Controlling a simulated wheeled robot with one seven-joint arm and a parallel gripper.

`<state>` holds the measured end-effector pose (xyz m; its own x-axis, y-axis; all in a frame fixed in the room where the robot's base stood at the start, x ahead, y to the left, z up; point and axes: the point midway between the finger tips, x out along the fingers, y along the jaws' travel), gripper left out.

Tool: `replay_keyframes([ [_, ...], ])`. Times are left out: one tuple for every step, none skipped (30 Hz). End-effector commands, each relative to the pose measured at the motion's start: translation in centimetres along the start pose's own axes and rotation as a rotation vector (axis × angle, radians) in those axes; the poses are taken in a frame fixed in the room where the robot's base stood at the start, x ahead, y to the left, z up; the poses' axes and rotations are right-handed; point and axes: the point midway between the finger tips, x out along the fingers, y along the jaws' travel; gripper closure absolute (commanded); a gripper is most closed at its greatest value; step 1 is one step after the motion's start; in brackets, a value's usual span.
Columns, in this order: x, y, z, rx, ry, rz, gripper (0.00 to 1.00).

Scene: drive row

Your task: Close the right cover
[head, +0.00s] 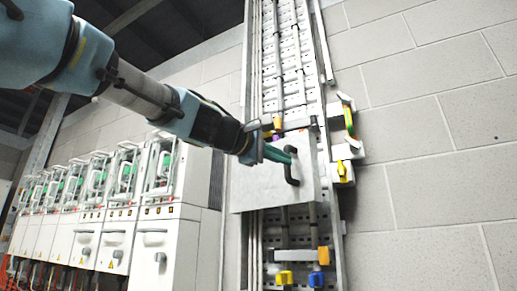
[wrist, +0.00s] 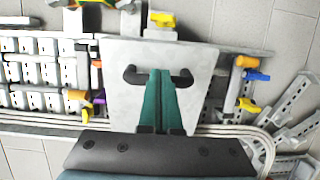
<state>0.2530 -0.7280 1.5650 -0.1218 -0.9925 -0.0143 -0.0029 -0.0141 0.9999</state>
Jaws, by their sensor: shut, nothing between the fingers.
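A light grey cover plate (head: 262,193) with a black handle (head: 292,181) stands in front of the vertical rack on the wall. In the wrist view the cover (wrist: 118,58) fills the middle, and both ends of its handle (wrist: 130,75) show beside my fingers. My gripper (head: 285,156) has its teal fingers together and empty, with the tips at the handle. The fingers (wrist: 161,73) hide the handle's middle, so I cannot tell whether they touch it. I cannot tell whether the cover sits flush against the rack.
A row of white cabinets (head: 127,220) stands to the left. Yellow, orange, blue and purple fittings lie around the cover, including a yellow one (head: 343,171) close to its right edge. The grey block wall (head: 430,150) to the right is bare.

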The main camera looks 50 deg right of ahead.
Motion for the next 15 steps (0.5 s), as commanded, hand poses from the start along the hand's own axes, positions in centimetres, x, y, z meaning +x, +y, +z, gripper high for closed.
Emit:
replay_keyframes([
  [1.1, 0.4, 0.6, -0.001, 0.024, -0.002, 1.00],
  [1.6, 0.4, 0.5, -0.003, 0.027, -0.003, 1.00],
  [2.3, 0.4, 0.7, -0.005, 0.024, -0.003, 1.00],
  [2.8, 0.4, 0.8, -0.005, 0.026, -0.003, 1.00],
  [3.3, 0.4, 0.9, -0.004, 0.025, -0.003, 1.00],
  [3.9, 0.3, 1.0, -0.005, 0.026, -0.003, 1.00],
  [4.3, 0.3, 1.1, -0.004, 0.026, -0.003, 1.00],
  [4.8, 0.4, 1.2, -0.004, 0.027, -0.003, 1.00],
  [5.3, 0.3, 1.3, -0.005, 0.026, -0.003, 1.00],
  [5.7, 0.4, 1.4, -0.004, 0.026, -0.002, 1.00],
  [6.0, 0.4, 1.4, -0.003, 0.027, -0.002, 1.00],
  [6.5, 0.3, 1.5, -0.005, 0.026, -0.002, 1.00],
  [6.8, 0.3, 1.6, -0.004, 0.026, -0.002, 1.00],
  [7.0, 0.3, 1.6, -0.004, 0.027, -0.002, 1.00],
  [7.3, 0.2, 1.6, -0.003, 0.028, -0.002, 1.00],
])
